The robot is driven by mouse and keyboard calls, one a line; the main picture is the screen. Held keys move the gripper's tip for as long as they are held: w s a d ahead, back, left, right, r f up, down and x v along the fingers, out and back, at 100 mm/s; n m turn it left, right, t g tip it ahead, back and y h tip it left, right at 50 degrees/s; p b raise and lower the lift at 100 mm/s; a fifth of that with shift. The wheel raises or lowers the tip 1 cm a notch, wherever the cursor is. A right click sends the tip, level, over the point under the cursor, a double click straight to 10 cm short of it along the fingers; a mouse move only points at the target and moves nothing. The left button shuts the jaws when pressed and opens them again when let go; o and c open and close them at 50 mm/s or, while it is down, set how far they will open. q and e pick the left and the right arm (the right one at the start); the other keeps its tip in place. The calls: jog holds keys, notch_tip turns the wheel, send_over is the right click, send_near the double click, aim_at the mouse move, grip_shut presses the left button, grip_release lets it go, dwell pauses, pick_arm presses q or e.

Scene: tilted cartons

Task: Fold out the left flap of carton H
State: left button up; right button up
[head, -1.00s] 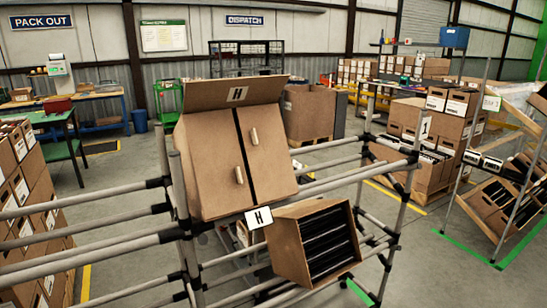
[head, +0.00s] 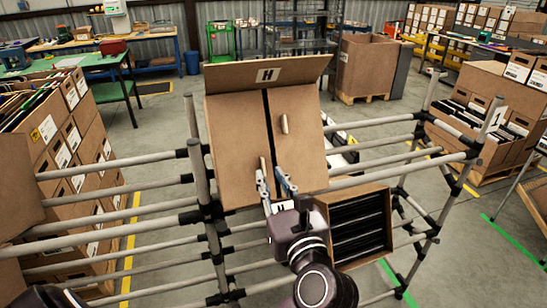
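Carton H (head: 268,75) leans tilted on the pipe rack, its top flap with the H label standing up at the back. Its left flap (head: 233,135) and right flap (head: 303,150) lie closed, with a dark slit between them. The left flap's light peg handle (head: 262,164) is low near the slit; the right flap's peg (head: 284,123) is higher.
Grey rack pipes (head: 130,188) run on both sides of the carton. Stacked cartons (head: 75,150) stand on the left. Grey floor shows behind the rack.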

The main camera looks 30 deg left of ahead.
aim_at(264, 162)
pick_arm(q)
jog(key=p+x, duration=0.1)
jog(key=x, duration=0.3)
jog(key=shift+w+a+r+p, duration=0.15)
jog(key=shift+p, duration=0.15)
jog(key=shift+w+a, duration=0.4)
grip_shut()
